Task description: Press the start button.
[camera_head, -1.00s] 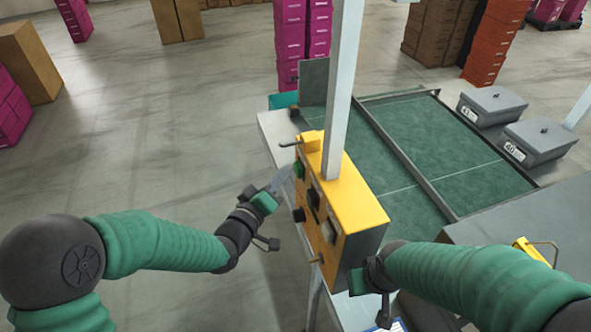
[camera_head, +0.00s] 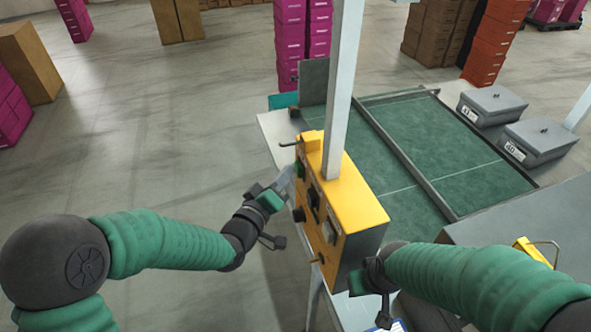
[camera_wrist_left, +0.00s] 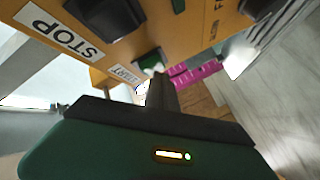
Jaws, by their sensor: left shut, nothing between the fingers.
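The yellow control box (camera_head: 345,215) is fixed to a pale post, its button face turned left toward my left arm. The green start button (camera_wrist_left: 150,60) shows in the left wrist view beside a white label that seems to read START; in the head view it is small (camera_head: 300,169). My left gripper (camera_head: 287,180) is shut and empty, its tips right at the box face by the green button. In the wrist view its fingertips (camera_wrist_left: 155,74) overlap the button's edge, and I cannot tell whether they touch. My right gripper (camera_head: 382,305) is right of the box, fingers partly hidden.
A black button and a STOP label (camera_wrist_left: 58,33) are on the same face. The floor at left is clear.

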